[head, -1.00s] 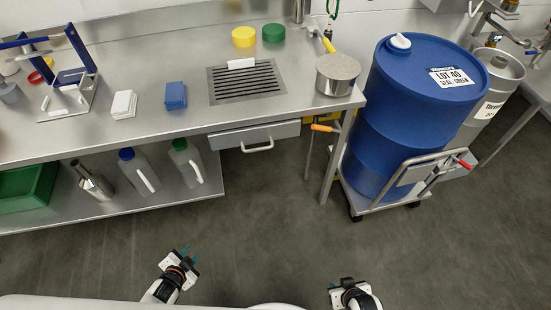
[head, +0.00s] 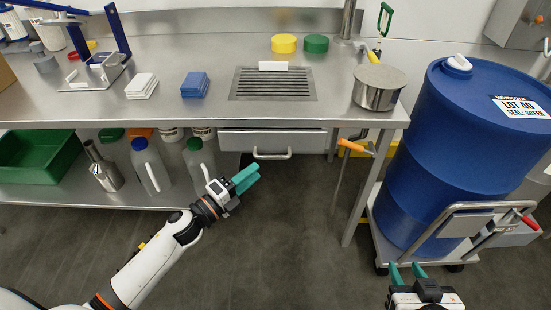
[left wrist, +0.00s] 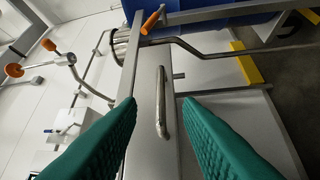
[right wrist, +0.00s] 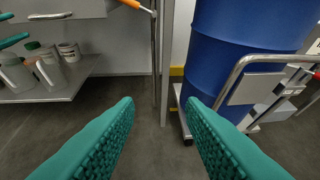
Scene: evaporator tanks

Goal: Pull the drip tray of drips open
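The drip tray (head: 240,141) is a shallow grey metal drawer under the bench top, below the slotted drain grate (head: 273,97). Its front looks closed, flush beneath the bench edge. Its bar handle (head: 272,155) is a curved metal pull; it also shows in the left wrist view (left wrist: 161,100), lined up with the gap between my left fingers. My left gripper (head: 247,178), with green fingers, is open, a little below and left of the handle in the head view and apart from it. My right gripper (head: 407,270) is open and empty, low in front of the drum trolley.
A blue drum (head: 460,150) stands on a trolley (head: 455,222) to the right. An orange-handled valve (head: 352,146) is near the right bench leg. Bottles (head: 150,165) and a green crate (head: 40,155) sit on the lower shelf. Floor before the tray is clear.

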